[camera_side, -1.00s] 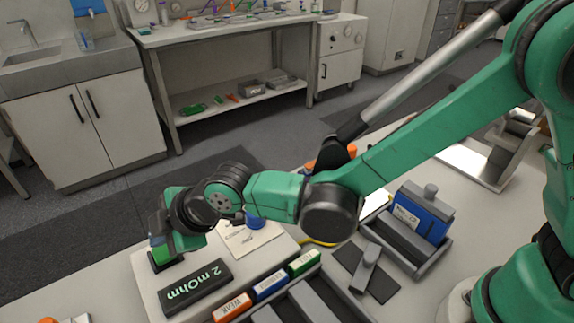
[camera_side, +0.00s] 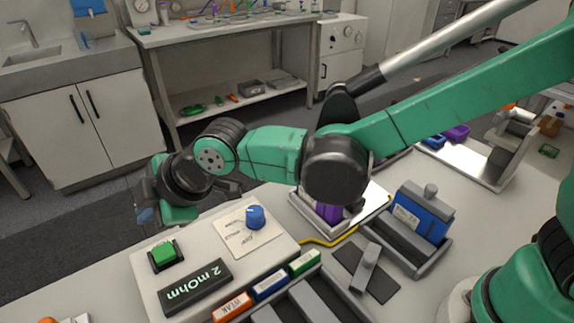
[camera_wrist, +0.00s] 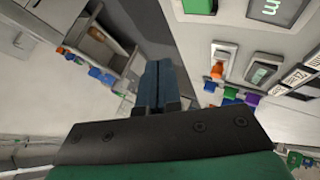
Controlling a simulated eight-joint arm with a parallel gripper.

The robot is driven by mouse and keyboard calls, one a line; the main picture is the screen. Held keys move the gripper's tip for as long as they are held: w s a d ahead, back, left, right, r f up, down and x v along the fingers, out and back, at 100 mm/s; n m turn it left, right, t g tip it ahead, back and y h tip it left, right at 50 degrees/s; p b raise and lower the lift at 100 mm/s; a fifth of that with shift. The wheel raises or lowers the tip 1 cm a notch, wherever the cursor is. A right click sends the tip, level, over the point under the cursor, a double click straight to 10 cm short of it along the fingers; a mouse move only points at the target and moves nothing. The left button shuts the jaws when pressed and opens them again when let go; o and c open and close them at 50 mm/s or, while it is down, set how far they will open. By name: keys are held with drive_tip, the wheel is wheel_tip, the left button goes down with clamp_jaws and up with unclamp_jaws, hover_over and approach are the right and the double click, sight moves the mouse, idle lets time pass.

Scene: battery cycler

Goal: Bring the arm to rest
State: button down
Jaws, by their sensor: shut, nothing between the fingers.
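My gripper (camera_side: 147,213) hangs in the air above and a little left of the cycler box (camera_side: 205,233), its dark fingers partly hidden by the wrist. In the wrist view the two dark fingers of my gripper (camera_wrist: 155,84) are together with nothing between them. The cycler has a green button (camera_side: 164,254), a blue knob (camera_side: 255,217) on a pale dial plate, and a dark display (camera_side: 196,286) reading "2 mOhm". My gripper is apart from the button and the knob.
Orange, blue and green labelled bins (camera_side: 269,285) stand before the cycler. A purple cell (camera_side: 328,212) sits in a holder behind my arm, partly hidden. A blue battery (camera_side: 421,212) stands in a grey tray to the right. The air around my gripper is clear.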

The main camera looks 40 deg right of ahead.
drive_tip(key=shift+d, duration=0.1)
drive_tip(key=s+d+r+m+h, duration=0.1)
drive_tip(key=d+r+m+h, duration=0.25)
drive_tip(key=d+m, duration=0.9)
drive_tip(key=s+d+f+m+h, duration=0.1)
drive_tip(key=s+d, duration=0.3)
drive_tip(key=d, duration=0.4)
drive_tip(key=s+d+m+h, duration=0.1)
drive_tip(key=s+d+m, duration=0.3)
drive_tip(key=d, duration=0.5)
drive_tip(key=shift+s+f+h, duration=0.3)
drive_tip(key=shift+f+h, duration=0.05)
drive_tip(key=c, duration=1.5)
unclamp_jaws()
